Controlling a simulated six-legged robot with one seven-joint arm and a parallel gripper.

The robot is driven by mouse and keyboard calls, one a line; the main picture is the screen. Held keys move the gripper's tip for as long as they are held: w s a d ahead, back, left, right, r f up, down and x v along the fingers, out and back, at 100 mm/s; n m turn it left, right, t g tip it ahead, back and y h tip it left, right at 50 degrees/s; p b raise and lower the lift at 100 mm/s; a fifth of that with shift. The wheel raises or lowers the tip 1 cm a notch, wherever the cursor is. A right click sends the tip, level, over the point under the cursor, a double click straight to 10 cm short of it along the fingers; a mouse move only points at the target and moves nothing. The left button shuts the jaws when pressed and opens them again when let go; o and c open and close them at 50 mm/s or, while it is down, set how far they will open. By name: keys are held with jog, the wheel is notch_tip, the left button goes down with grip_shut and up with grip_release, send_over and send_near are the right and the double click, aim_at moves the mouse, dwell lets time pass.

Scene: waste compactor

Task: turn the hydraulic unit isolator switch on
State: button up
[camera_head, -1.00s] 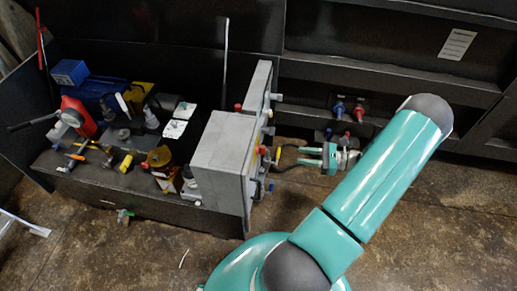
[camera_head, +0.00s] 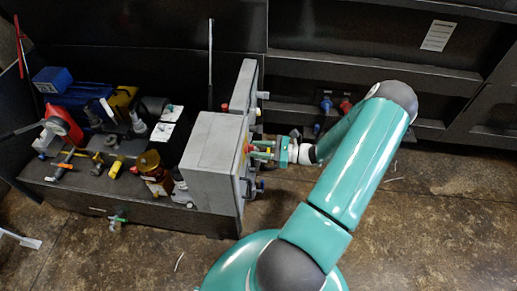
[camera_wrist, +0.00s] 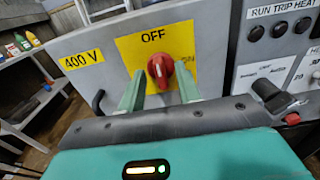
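The isolator switch is a red rotary knob (camera_wrist: 160,70) on a yellow plate (camera_wrist: 127,52) marked "OFF", on the face of a grey box, in the wrist view. Its grip ridge looks about upright. My gripper (camera_wrist: 160,86) is open, with one green finger to the left of the knob and one to the right. Gaps show between knob and fingers; whether the tips reach past the knob's front is unclear. In the head view, my gripper (camera_head: 262,150) is at the right face of the grey box (camera_head: 212,158), and the knob is mostly hidden there.
A black handle (camera_wrist: 98,100) sticks out left of the switch. A grey panel (camera_wrist: 280,50) labelled "RUN TRIP HEAT" stands close on the right. Open floor (camera_head: 420,215) lies on the right.

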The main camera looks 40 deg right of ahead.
jog(key=shift+w+a, duration=0.1)
jog(key=shift+w, duration=0.05)
grip_shut()
jog(key=shift+m, duration=0.3)
jog(key=shift+w+f+m, duration=0.1)
jog(key=shift+f+m, duration=0.05)
jog(key=shift+m, duration=4.25)
jog(key=shift+f+m, duration=0.1)
jog(key=shift+m, duration=4.3)
